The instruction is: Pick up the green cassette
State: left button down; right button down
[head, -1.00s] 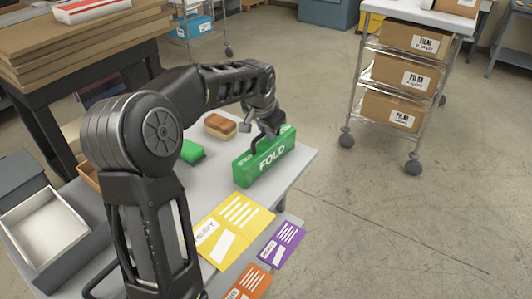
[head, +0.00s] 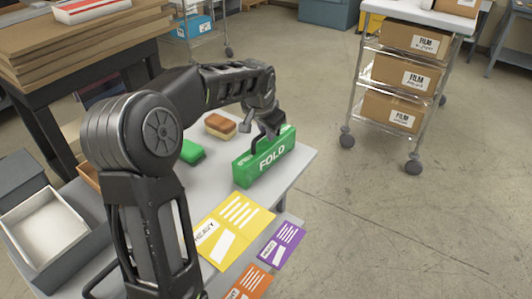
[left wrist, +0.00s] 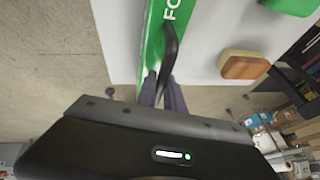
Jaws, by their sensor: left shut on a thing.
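The green cassette (head: 264,160) is a long green box with "FOLD" in white on its side. It stands near the right edge of the grey table (head: 296,164) in the head view. My left gripper (head: 270,124) is at the cassette's far top end, shut on a part of it. In the left wrist view the cassette (left wrist: 153,38) runs up from the gripper's fingers (left wrist: 165,85). The exact grip is partly hidden by the dark fingers. My right gripper is not in view.
A wood-and-cream block (head: 220,126) and a smaller green object (head: 192,152) lie left of the cassette. Yellow (head: 234,222), purple (head: 281,243) and orange cards (head: 250,284) lie in front. An open grey box (head: 45,225) is at left. A film cart (head: 408,75) stands right across open floor.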

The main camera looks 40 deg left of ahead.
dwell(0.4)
pick_arm(q)
jog(key=shift+w+r, duration=0.1)
jog(key=shift+r, duration=0.4)
notch_tip(320, 180, up, 9)
jog(key=shift+r, duration=0.1)
jog(key=shift+d, duration=0.1)
dwell(0.4)
